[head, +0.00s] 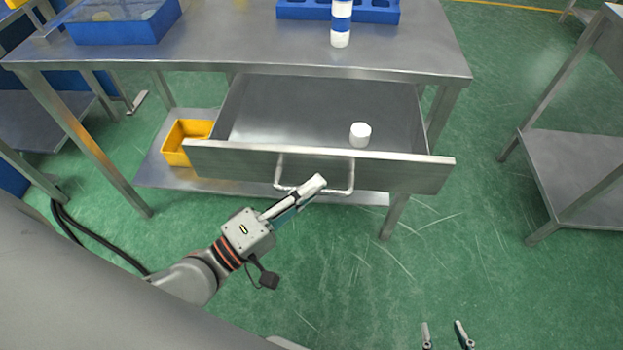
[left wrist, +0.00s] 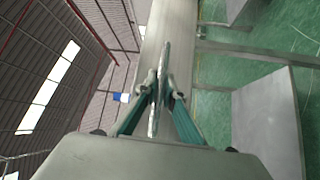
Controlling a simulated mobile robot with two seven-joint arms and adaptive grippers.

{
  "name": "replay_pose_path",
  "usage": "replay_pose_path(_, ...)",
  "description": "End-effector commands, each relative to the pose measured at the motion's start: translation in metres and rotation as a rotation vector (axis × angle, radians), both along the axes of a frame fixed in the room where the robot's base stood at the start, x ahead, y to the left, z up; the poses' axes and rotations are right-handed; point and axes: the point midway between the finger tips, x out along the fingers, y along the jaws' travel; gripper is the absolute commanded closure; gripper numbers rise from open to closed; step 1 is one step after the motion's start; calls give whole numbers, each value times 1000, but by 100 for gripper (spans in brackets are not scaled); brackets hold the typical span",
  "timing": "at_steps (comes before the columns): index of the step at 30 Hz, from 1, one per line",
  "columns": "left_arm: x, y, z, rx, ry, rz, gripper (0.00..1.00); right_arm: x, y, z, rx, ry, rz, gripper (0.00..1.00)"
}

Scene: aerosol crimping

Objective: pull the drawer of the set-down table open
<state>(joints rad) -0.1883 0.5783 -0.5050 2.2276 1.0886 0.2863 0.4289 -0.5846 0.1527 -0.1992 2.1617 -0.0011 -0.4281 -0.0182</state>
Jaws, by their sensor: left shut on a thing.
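The set-down table (head: 270,52) is a grey metal table. Its drawer (head: 310,110) stands well out from under the top, with its inside showing. A small white cylinder (head: 360,134) stands in the drawer. The drawer front (head: 415,172) carries a bar handle (head: 352,178). My left gripper (head: 318,182) is at the handle, shut on it. In the left wrist view the handle (left wrist: 163,75) runs between the two fingers, against the drawer front (left wrist: 175,30). My right gripper (head: 446,335) shows only its two fingertips at the bottom edge, apart and empty, over the floor.
On the tabletop are a blue bin (head: 122,28), a blue rack (head: 375,14) and a white can with a blue band (head: 341,22). A yellow bin (head: 176,152) sits on the lower shelf. Another metal table (head: 580,170) is at right. Green floor between is clear.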

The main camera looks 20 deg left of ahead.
Motion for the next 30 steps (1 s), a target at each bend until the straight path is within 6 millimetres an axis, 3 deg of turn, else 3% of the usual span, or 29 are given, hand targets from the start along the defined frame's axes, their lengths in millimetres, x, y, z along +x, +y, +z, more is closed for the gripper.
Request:
replay_pose_path(8,0,1,0,-2,0,2,100,1,1,1,1,-2,0,60)
replay_pose_path(11,0,1,0,-2,0,2,74,1,1,0,1,-2,1,60)
replay_pose_path(23,-2,1,-1,0,1,0,74,2,2,1,1,-2,3,60)
replay_pose_path(30,-27,15,-6,5,4,-3,74,1,1,1,1,-2,3,60)
